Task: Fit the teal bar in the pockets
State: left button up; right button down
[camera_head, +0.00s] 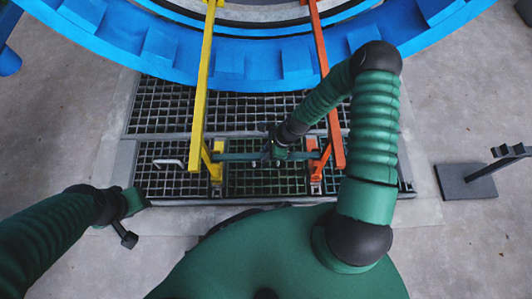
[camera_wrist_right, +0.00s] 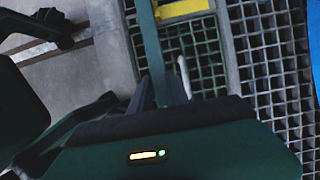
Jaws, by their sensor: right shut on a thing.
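The teal bar (camera_head: 240,157) lies crosswise between the yellow rail (camera_head: 203,85) and the orange rail (camera_head: 323,80). Its left end is at the yellow bracket (camera_head: 215,168) and its right end is at the orange bracket (camera_head: 315,168). I cannot tell whether either end sits inside a pocket. My right gripper (camera_head: 275,152) is shut on the bar near its middle. In the right wrist view the bar (camera_wrist_right: 152,50) runs up from between the fingers toward a yellow part (camera_wrist_right: 182,9). My left gripper (camera_head: 130,218) is empty at the left, away from the bar; its jaw opening is unclear.
A dark grating floor (camera_head: 160,110) lies under the rails. The large blue ring (camera_head: 230,65) curves across the back. A light handle (camera_head: 167,162) is left of the yellow bracket. A dark stand (camera_head: 468,181) is at the right. Bare concrete lies at both sides.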

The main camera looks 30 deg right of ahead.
jog(key=shift+f, duration=0.4)
jog(key=c, duration=1.2)
grip_release()
jog(key=shift+o, duration=0.2)
jog(key=p+v, duration=0.8)
jog(key=v, duration=0.8)
jog(key=shift+r, duration=0.35)
jog(key=shift+d, duration=0.1)
